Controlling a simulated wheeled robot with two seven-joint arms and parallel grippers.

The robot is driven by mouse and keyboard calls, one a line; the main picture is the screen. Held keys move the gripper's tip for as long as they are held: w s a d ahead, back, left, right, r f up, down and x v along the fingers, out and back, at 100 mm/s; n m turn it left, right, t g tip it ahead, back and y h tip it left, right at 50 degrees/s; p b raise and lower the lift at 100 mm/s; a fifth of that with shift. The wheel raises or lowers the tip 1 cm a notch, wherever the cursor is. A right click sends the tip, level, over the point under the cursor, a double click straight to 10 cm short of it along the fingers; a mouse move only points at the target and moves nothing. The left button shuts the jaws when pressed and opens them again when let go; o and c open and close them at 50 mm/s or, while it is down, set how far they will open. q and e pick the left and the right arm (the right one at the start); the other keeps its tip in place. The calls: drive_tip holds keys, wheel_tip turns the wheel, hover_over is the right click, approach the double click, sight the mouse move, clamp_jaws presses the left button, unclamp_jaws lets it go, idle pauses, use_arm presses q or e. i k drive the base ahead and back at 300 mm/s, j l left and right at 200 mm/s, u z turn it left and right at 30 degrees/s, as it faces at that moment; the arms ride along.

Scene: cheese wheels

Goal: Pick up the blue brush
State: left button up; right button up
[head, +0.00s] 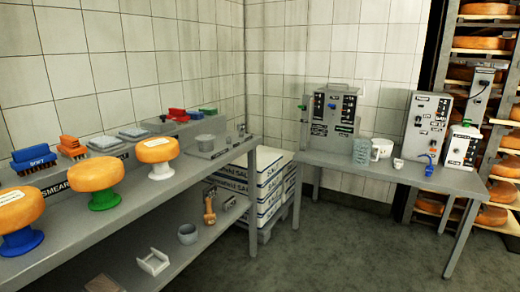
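A blue brush (32,155) lies at the far left of the head view, at the back of the long grey bench. It has a blue block with white lettering on its front and dark bristles below, and another blue block shows just above it. An orange brush (72,147) lies just to its right. Neither of my grippers shows in the head view.
Cheese wheels on stands, such as the one on the green stand (95,174), line the bench (180,180) in front of the brush. A grey side table (445,180) with machines stands at the right. Grey floor (350,250) is open between them.

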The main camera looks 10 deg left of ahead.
sight(28, 160)
drive_tip(key=u, duration=1.65)
